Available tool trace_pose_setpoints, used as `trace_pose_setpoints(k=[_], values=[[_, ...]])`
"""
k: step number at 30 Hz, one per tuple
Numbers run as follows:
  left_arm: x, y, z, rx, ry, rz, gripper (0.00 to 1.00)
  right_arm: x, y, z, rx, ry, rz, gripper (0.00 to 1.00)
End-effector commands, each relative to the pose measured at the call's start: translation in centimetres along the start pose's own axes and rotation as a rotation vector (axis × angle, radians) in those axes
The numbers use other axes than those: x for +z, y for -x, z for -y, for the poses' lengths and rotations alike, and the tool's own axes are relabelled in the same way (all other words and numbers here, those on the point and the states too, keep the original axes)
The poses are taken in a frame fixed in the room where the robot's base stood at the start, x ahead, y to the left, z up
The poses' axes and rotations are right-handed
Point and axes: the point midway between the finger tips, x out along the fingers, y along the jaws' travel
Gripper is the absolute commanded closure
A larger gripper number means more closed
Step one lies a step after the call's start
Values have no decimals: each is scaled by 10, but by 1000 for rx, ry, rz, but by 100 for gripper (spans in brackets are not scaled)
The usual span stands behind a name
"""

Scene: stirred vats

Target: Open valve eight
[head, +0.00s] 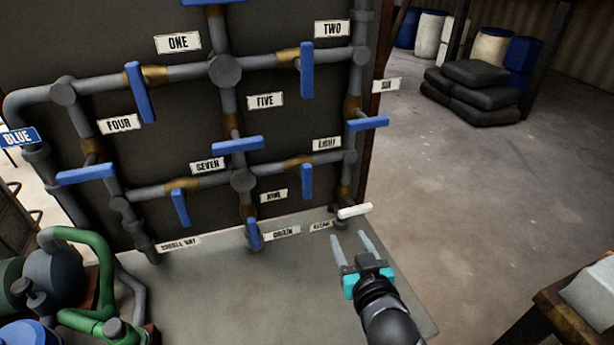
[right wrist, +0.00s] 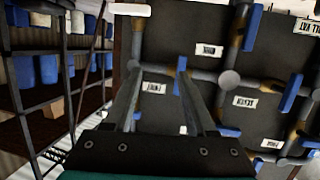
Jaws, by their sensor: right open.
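The EIGHT label (head: 327,143) is on the dark panel at right of centre in the head view. Just below it, a blue lever handle (head: 307,181) hangs down, across its nearly horizontal grey pipe with a brass valve body (head: 298,162). In the right wrist view, which is turned upside down, this blue handle (right wrist: 180,75) shows between my finger tips, farther off. My right gripper (head: 348,236) is open and empty, low and to the right of the handle, apart from it. My left gripper is not in view.
A white lever (head: 355,210) sticks out at the panel's lower right, close to my right gripper. The SIX handle (head: 367,124) and NINE handle (head: 254,234) are nearby. Green piping (head: 100,265) stands lower left. A wooden table (head: 570,305) is lower right; open floor lies right.

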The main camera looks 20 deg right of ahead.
Motion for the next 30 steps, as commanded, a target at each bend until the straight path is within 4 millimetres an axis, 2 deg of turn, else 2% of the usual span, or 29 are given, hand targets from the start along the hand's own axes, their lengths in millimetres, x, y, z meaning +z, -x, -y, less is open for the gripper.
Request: trace_pose_setpoints(k=[3,6,16,30], values=[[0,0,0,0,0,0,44,-21,-10,12,-61,-7,-135,44],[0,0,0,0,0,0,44,-31,-13,21,-111,-11,-208,44],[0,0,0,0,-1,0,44,-42,-23,33,-165,-12,-271,44],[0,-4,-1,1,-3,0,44,-60,-87,43,-162,-11,-270,44]])
